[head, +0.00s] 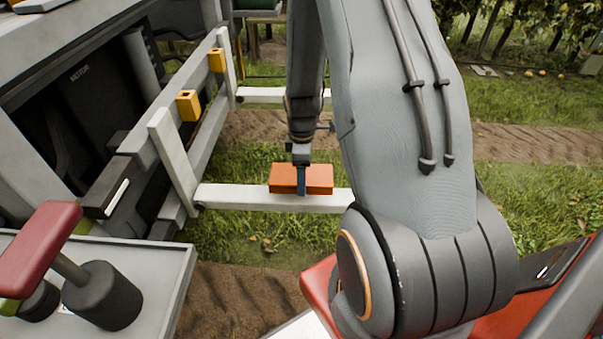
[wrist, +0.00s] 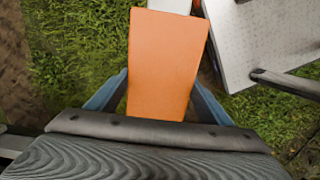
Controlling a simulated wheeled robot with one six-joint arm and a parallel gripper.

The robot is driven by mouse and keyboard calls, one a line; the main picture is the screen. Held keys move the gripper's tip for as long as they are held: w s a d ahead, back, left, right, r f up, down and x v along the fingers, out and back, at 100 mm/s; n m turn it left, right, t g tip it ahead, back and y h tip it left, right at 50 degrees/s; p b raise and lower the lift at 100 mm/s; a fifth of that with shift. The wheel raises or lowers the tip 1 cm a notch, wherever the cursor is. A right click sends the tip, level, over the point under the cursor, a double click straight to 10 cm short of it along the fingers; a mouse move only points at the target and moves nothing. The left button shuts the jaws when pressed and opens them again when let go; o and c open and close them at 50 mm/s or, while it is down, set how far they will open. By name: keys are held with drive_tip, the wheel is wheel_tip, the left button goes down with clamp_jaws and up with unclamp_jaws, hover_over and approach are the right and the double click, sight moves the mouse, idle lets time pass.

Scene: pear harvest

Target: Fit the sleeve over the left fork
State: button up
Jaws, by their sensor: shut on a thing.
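The orange sleeve (head: 318,180) is a box-like block. My gripper (head: 301,180) is shut on it, with a blue finger showing on its near side. In the wrist view the sleeve (wrist: 165,65) sits between two blue fingers. A white fork (head: 235,197) reaches right from the carriage. In the head view the sleeve overlaps the fork's upper edge, and white shows below it and to both sides. It looks above the fork, not around it; the gap is unclear. The fork's right end meets my arm's outline. A second white fork (head: 265,95) lies farther back.
The carriage has white uprights (head: 172,160) and yellow blocks (head: 189,105). A grey platform (head: 150,270) with a red-topped lever (head: 40,245) stands at lower left. Grass and a dirt track lie beneath the forks.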

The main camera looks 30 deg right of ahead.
drive_tip(key=shift+f+b, duration=1.6)
drive_tip(key=shift+f, duration=0.4)
drive_tip(key=shift+f+b, duration=0.65)
drive_tip(key=shift+f, duration=1.2)
drive_tip(key=o, duration=1.3)
drive_tip(key=shift+o, duration=0.5)
drive_tip(key=shift+r+p, duration=3)
drive_tip(key=shift+r, duration=0.5)
